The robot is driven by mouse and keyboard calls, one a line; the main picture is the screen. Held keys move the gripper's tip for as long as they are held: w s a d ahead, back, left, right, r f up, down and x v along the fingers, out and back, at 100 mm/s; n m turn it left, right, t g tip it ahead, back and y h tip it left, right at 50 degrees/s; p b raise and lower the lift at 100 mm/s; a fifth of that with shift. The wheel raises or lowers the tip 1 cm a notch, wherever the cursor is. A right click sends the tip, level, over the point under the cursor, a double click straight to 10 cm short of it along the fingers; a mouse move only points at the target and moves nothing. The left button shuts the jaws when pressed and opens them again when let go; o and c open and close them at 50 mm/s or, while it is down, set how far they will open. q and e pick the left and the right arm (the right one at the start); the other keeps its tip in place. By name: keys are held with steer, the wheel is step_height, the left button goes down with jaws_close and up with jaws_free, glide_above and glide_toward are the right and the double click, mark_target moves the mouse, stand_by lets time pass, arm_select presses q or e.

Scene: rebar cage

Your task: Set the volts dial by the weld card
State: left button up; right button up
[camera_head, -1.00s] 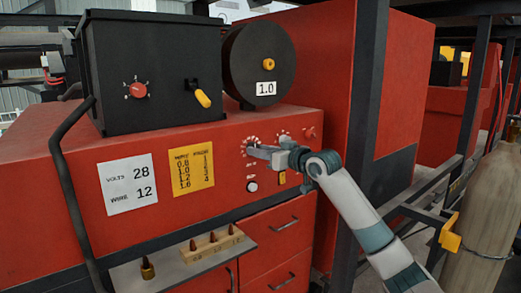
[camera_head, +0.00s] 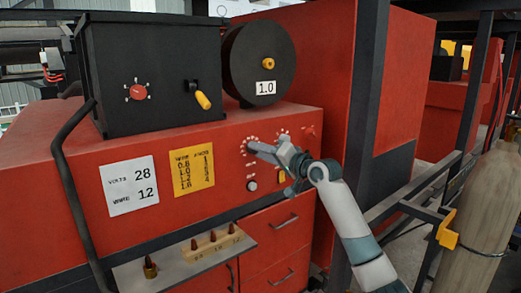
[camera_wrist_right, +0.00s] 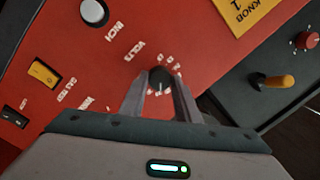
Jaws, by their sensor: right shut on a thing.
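The volts dial is a small dark knob (camera_wrist_right: 160,78) on the red welder front, with VOLTS lettering beside it in the right wrist view. My right gripper (camera_wrist_right: 159,88) is shut on it, one finger on each side. In the head view the right gripper (camera_head: 254,148) reaches the panel from the right and covers most of the dial; white scale marks show around it. The dial's exact setting is not readable. The white weld card (camera_head: 133,185) on the front reads VOLTS 28 and WIRE 1.2. My left gripper is not in view.
A yellow wire-and-knob chart (camera_head: 192,171) is beside the weld card. A black box (camera_head: 150,70) with a red knob and a yellow-tipped lever stands on top, next to a spool (camera_head: 259,62) marked 1.0. A shelf (camera_head: 185,266) below holds several nozzle-like pieces. A dark post is at right.

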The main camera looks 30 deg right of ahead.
steer(key=shift+f+m, duration=0.15)
steer(key=shift+m, duration=0.35)
steer(key=shift+a, duration=0.1)
steer(key=o, duration=1)
steer(key=shift+o, duration=0.2)
steer(key=s+d+b, duration=0.3)
steer(key=s+b, duration=0.5)
steer(key=s, duration=0.9)
steer(key=shift+d, duration=0.15)
